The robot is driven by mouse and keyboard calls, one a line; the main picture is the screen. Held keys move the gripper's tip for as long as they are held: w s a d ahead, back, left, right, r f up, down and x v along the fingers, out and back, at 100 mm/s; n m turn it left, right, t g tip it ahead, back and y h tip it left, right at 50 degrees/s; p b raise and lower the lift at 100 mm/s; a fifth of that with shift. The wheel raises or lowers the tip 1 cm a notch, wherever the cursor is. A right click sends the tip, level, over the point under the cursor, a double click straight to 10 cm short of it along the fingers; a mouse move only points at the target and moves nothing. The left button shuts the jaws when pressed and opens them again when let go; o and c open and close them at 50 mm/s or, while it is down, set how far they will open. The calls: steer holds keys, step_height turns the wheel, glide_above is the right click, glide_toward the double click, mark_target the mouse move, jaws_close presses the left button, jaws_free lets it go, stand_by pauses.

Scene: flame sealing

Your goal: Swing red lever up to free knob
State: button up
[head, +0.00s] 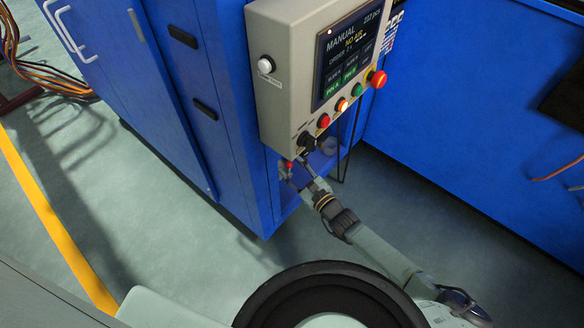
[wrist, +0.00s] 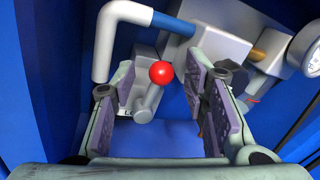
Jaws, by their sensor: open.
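The red lever shows in the wrist view as a red ball (wrist: 161,72) on a short grey rod (wrist: 150,100), in front of a grey valve body. My gripper (wrist: 160,92) is open, with one purple-padded finger on each side of the lever. The red ball appears between the fingers, and I see no clear contact with either. In the head view the red ball (head: 289,165) is just left of my gripper (head: 306,177), under the control box. I cannot tell which part is the knob the lever blocks.
A light grey pipe (wrist: 126,14) bends above the lever. A grey block (wrist: 220,48), brass fitting (wrist: 270,44) and round gauge (wrist: 308,48) are to the right. Blue cabinet walls (wrist: 55,70) close in the sides. The control box (head: 285,85) overhangs my gripper; its screen reads "NO AIR".

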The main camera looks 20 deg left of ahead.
steer(key=shift+a, duration=0.15)
steer(key=shift+c, duration=0.3)
jaws_close()
